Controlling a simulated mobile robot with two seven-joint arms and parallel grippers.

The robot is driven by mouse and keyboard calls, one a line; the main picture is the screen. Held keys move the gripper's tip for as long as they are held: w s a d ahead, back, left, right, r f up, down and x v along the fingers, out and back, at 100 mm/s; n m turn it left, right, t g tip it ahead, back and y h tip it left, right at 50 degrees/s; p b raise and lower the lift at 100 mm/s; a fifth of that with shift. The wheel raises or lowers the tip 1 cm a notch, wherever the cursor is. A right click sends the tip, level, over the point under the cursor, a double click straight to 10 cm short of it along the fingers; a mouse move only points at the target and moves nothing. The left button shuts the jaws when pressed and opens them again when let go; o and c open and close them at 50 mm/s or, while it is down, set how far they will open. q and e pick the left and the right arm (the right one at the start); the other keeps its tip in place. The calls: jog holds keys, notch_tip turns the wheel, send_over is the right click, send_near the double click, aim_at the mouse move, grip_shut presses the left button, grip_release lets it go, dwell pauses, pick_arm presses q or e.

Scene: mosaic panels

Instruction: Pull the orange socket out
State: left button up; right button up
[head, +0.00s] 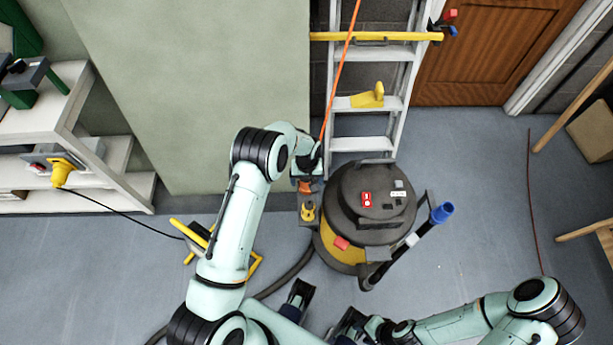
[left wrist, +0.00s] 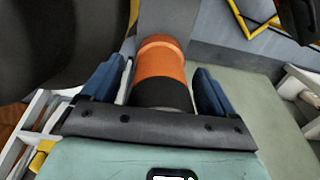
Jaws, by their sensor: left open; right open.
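The orange socket (head: 305,187) sits on the grey box at the left side of the vacuum cleaner (head: 368,205), partly hidden under my left wrist. In the left wrist view the orange socket (left wrist: 161,66) is an orange cylinder with a dark lower part, joined to a grey body at its far end. My left gripper (head: 307,180) is over it. Its blue fingers (left wrist: 156,88) stand open on either side of the socket, with a visible gap at least on the left. My right gripper (head: 325,316) is open and empty low in the head view.
An orange cable (head: 342,65) runs up past the ladder (head: 368,125) from my left wrist. A yellow plug (head: 308,211) is just below the socket. A yellow stand (head: 255,265) and a dark hose (head: 290,272) lie left of the vacuum. The floor at right is mostly clear.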

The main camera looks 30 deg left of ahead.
pick_arm(q)
jog(key=shift+s+d+f, duration=0.1)
jog(key=shift+f, duration=0.05)
jog(key=c, duration=1.4)
jog(key=shift+r, duration=0.2)
jog(key=shift+r+p, duration=1.1)
jog(key=shift+r, duration=0.85)
jog(key=shift+r+p, duration=0.45)
jog(key=shift+r, duration=0.55)
pick_arm(e)
jog(key=shift+w+r, duration=0.25)
jog(key=shift+r, duration=0.55)
jog(key=shift+w+r, duration=0.25)
jog(key=shift+r, duration=0.5)
pick_arm(q)
jog(key=shift+r+p, duration=1.4)
jog(key=shift+r, duration=1.3)
pick_arm(e)
jog(key=shift+w+r, duration=0.35)
jog(key=shift+r, duration=0.4)
jog(key=shift+w+r, duration=0.3)
jog(key=shift+r, duration=0.45)
